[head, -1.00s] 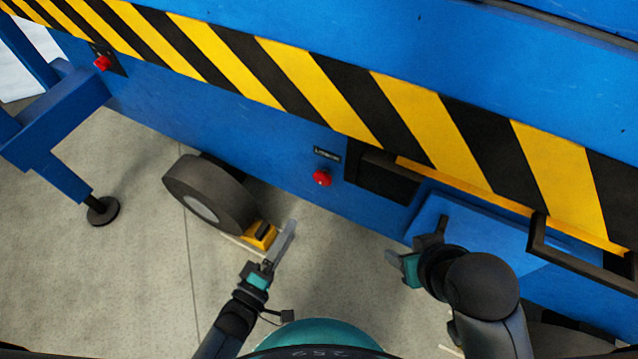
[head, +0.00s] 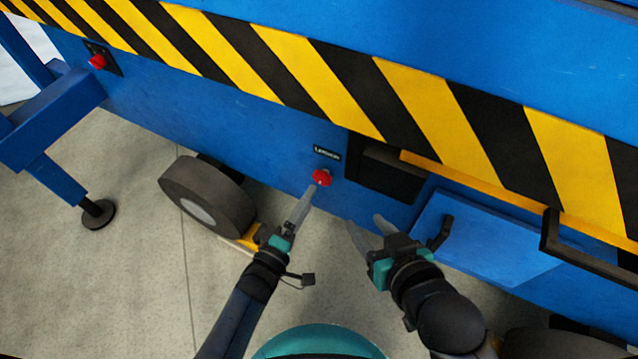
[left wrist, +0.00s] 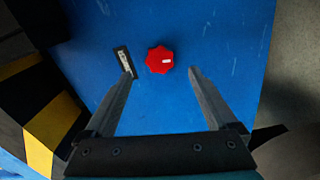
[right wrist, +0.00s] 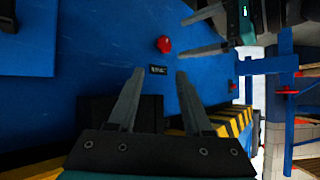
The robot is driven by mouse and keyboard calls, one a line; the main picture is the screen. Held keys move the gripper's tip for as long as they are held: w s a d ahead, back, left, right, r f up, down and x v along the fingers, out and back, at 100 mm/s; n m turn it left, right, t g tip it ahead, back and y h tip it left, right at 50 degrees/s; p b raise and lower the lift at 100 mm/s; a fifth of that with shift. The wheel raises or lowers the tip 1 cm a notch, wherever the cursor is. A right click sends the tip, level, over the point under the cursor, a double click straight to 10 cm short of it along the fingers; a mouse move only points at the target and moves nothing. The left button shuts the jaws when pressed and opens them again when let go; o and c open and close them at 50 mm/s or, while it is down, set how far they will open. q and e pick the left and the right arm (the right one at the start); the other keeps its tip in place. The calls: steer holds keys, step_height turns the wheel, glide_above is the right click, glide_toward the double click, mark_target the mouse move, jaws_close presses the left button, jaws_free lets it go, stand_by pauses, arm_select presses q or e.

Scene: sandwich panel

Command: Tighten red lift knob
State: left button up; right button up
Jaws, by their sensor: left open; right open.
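The red lift knob (head: 321,177) sits on the blue panel just below a small dark label (head: 327,153). In the left wrist view the knob (left wrist: 160,60) shows a white mark and lies ahead of and between the open fingers of my left gripper (left wrist: 162,75), apart from them. In the head view my left gripper (head: 303,206) is just below the knob. My right gripper (head: 364,228) is open and empty, to the lower right of the knob. In the right wrist view the knob (right wrist: 164,44) shows beyond its fingers (right wrist: 159,75).
A second red knob (head: 97,61) is on the panel at the far left. A dark recess (head: 383,175) and a blue flap with a black handle (head: 440,233) are to the right. A wheel (head: 207,195) with a yellow chock (head: 249,237) stands below left.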

mark_target(321, 180)
arm_select(q)
steer(key=shift+b+x, duration=0.4)
steer(key=shift+x, duration=0.65)
steer(key=shift+b+x, duration=0.4)
steer(key=shift+x, duration=0.5)
steer(key=shift+b+x, duration=0.4)
steer(key=shift+x, duration=0.4)
steer(key=shift+w+d, duration=0.2)
steer(key=shift+w, duration=0.2)
arm_select(e)
steer(key=shift+s+a+r+m+t+y, duration=0.2)
steer(key=shift+a+r+t+y, duration=0.65)
steer(key=shift+t, duration=0.45)
steer(key=shift+s+a+r+m+t+y, duration=0.2)
steer(key=shift+a+r+t+y, duration=0.3)
steer(key=shift+a+t, duration=0.7)
steer(key=shift+d+r, duration=0.15)
arm_select(q)
steer(key=c, duration=1.3)
steer(key=shift+c, duration=0.2)
